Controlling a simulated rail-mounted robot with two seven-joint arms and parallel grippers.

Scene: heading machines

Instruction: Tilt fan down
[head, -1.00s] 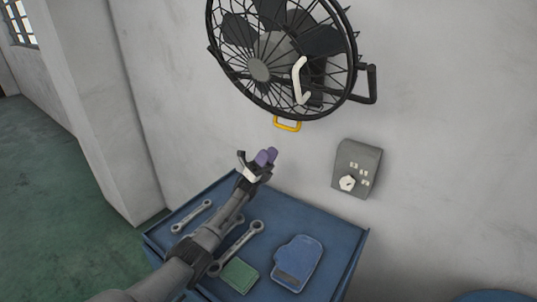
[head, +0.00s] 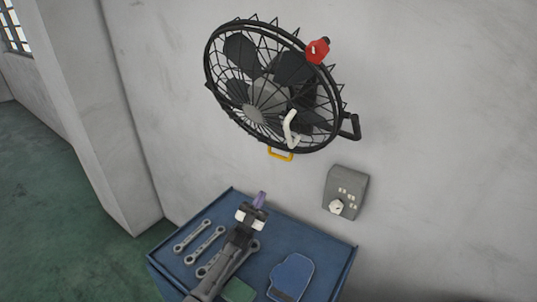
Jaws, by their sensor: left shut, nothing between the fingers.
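The black wall fan (head: 275,88) hangs on the wall at upper middle, its caged face angled downward. A yellow handle (head: 281,155) sits at the bottom of its cage. A white handle (head: 291,129) is at the cage's lower right and a black handle (head: 350,126) at its right side. A red part (head: 318,50) shows at the cage's upper right. My left gripper (head: 260,200) is shut and empty below the yellow handle, apart from it and in front of the blue table. My right gripper is not in view.
A blue table (head: 320,250) stands below, with several wrenches (head: 192,236), a green box (head: 238,291) and a blue item (head: 292,276) on it. A grey control box (head: 345,192) is on the wall at right. The wall between fan and table is bare.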

